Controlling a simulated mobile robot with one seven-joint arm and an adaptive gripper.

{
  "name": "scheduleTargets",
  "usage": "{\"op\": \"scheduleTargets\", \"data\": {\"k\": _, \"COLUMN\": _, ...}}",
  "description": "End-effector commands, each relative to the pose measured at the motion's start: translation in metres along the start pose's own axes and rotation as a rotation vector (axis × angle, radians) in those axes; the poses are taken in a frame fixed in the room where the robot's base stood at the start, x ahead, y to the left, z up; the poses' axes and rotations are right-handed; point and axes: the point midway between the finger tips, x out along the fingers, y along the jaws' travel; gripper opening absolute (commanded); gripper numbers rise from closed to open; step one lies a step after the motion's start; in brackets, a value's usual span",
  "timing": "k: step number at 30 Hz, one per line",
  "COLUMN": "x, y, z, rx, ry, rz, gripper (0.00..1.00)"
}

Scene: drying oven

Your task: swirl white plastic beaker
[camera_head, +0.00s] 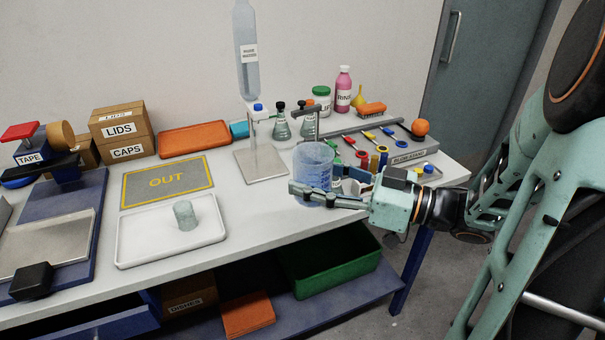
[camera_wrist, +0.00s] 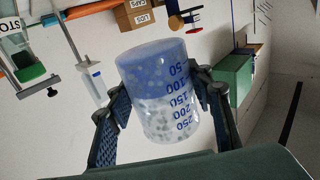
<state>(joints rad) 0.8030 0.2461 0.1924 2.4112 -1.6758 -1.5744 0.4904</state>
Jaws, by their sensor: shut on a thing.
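A translucent whitish plastic beaker (camera_head: 314,160) with blue volume marks is at the right part of the table, close to the front edge. My gripper (camera_head: 318,193) reaches in from the right and is shut on it around its lower half. In the wrist view the beaker (camera_wrist: 157,72) sits between both fingers (camera_wrist: 160,92), which press on its sides. Its contents look blue with pale specks toward the 50 mark. The beaker looks roughly upright in the head view. Whether its base touches the table cannot be told.
A white tray (camera_head: 130,247) with a small grey-green cylinder (camera_head: 185,215) lies left of the beaker. Bare tabletop lies between tray and beaker.

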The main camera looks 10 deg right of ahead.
Motion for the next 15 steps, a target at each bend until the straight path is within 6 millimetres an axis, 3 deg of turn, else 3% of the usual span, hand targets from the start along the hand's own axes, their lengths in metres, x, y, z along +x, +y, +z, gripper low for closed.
{"op": "scheduleTargets", "data": {"k": 7, "x": -0.009, "y": -0.002, "z": -0.01, "rx": 0.0, "ry": 0.0, "rz": 0.001, "gripper": 0.19}}
{"op": "scheduleTargets", "data": {"k": 15, "x": -0.011, "y": -0.003, "z": -0.035, "rx": 0.001, "ry": 0.001, "rz": -0.001, "gripper": 0.19}}
